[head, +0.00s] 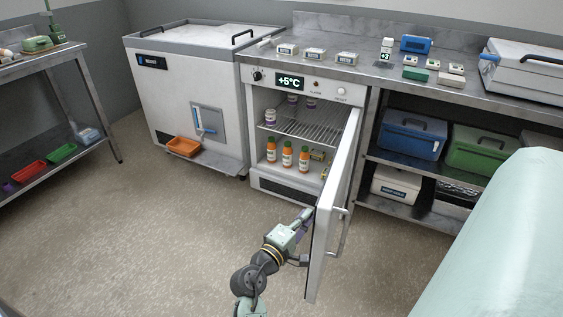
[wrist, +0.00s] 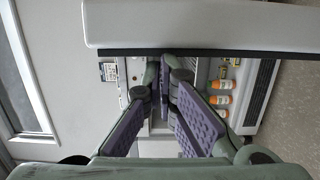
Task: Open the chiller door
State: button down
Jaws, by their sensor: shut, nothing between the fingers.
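The chiller (head: 290,175) stands under the counter with a +5°C display on its front. Its white door (head: 331,205) stands wide open, swung out on its right side, with a handle (head: 340,212) on the outer face. In the wrist view the fingers (wrist: 172,75) are closed together and empty, with the door edge (wrist: 200,25) across the top and orange bottles (wrist: 220,99) beyond.
A white chest freezer (head: 190,95) with an orange bin (head: 184,146) stands left of the chiller. Shelves with a blue box (head: 410,135) and a green box (head: 480,148) are right of the door. A pale green covered surface (head: 500,240) fills the lower right.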

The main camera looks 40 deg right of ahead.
aim_at(321, 223)
jog(key=s, duration=0.1)
jog(key=s+d, duration=0.1)
jog(key=s, duration=0.2)
jog(key=shift+s+d+p, duration=0.3)
jog(key=shift+s, duration=0.05)
jog(key=shift+w, duration=0.2)
